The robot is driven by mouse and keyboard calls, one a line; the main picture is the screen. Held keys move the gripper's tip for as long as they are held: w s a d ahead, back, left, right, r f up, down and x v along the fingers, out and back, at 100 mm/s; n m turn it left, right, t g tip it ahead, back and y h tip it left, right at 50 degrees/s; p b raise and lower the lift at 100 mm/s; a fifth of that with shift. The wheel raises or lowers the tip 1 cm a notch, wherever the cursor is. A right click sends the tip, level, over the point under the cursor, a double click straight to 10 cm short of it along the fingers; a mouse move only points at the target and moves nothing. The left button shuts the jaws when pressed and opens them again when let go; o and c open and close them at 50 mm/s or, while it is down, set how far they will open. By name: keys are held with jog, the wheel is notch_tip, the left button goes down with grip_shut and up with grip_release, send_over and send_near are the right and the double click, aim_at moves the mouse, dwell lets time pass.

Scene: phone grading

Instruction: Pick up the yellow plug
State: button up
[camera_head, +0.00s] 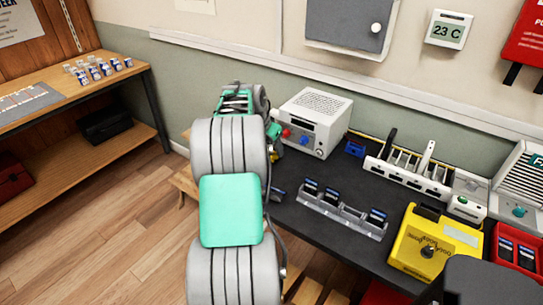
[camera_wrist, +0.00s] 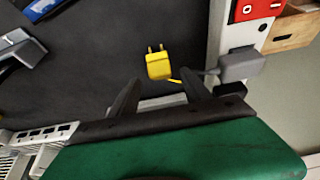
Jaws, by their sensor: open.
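The yellow plug (camera_wrist: 158,66) lies on the dark table mat in the wrist view, with its two prongs pointing to the top of the picture. A thin yellow cord runs from its lower side toward my gripper. My gripper (camera_wrist: 161,81) is open and empty, its two dark fingers either side of the plug's lower end in the picture. I cannot tell the height gap between fingertips and plug. In the head view a small yellow patch (camera_head: 274,156) shows beside my arm, perhaps the plug; my arm hides most of that area.
A grey plug (camera_wrist: 240,65) sits close to the right finger, by a white unit with a red switch (camera_wrist: 255,9). The white power box (camera_head: 315,120) stands at the back of the table. A clear phone rack (camera_head: 345,214) and a yellow tester (camera_head: 425,262) are to the right.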

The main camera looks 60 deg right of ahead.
jog(key=x, duration=0.3)
jog(key=shift+w, duration=0.1)
jog(key=shift+c, duration=0.5)
grip_shut()
